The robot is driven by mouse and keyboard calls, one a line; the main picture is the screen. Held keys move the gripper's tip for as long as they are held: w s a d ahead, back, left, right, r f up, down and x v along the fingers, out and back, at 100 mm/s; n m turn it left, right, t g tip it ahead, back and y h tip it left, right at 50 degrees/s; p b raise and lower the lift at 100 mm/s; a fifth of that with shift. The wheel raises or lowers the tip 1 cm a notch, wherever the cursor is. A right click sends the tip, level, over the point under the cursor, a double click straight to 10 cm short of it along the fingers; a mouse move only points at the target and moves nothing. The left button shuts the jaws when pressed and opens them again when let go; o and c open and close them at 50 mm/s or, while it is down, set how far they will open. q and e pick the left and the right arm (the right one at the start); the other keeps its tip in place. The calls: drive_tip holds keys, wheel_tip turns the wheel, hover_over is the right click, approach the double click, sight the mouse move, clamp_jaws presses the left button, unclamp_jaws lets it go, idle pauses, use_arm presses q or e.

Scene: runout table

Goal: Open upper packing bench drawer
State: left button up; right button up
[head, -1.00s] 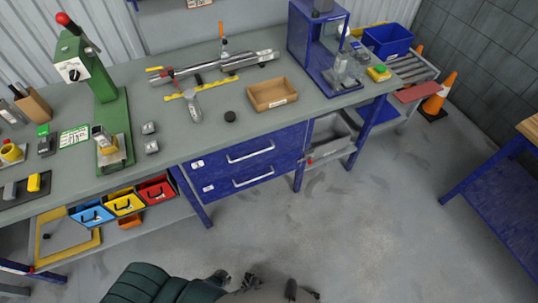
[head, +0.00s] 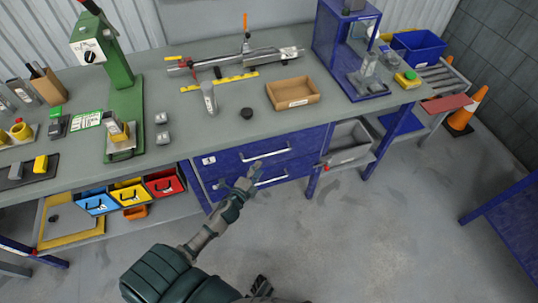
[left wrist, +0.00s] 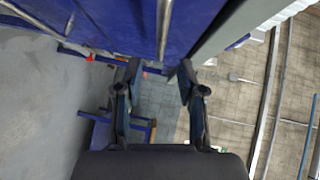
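The packing bench has two blue drawers, one above the other, both closed. The upper drawer (head: 228,163) has a silver bar handle (head: 266,153) and a white label at its left. The lower drawer (head: 292,171) has a similar handle (head: 272,180). My left gripper (head: 253,171) is in front of the drawers, just below the upper handle in the picture. In the left wrist view its two fingers (left wrist: 159,78) are spread with nothing between them; the upper handle (left wrist: 164,25) lies ahead, lined up between them. A dark part at the bottom edge may be my right gripper (head: 262,287); its fingers are unclear.
Coloured bins (head: 130,193) sit below left. A grey bin (head: 345,145) is right of the drawers. The floor in front is clear.

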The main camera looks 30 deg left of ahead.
sight(269, 155)
use_arm(q)
drive_tip(key=w, duration=0.6)
drive_tip(key=w+f+b, duration=0.1)
drive_tip(key=w, duration=0.2)
drive_tip(key=shift+w+f, duration=0.1)
drive_tip(key=shift+w, duration=0.1)
drive_tip(key=shift+a, duration=0.1)
use_arm(e)
drive_tip(key=r, duration=0.1)
drive_tip(key=w+r, duration=0.1)
drive_tip(key=shift+d+r, duration=0.15)
drive_tip(key=shift+r, duration=0.25)
use_arm(q)
drive_tip(key=shift+a, duration=0.1)
drive_tip(key=shift+a+f, duration=0.1)
drive_tip(key=shift+c, duration=1.4)
drive_tip(key=c, duration=0.4)
clamp_jaws()
use_arm(e)
drive_tip(key=shift+a, duration=0.2)
use_arm(q)
drive_tip(key=shift+d, duration=0.2)
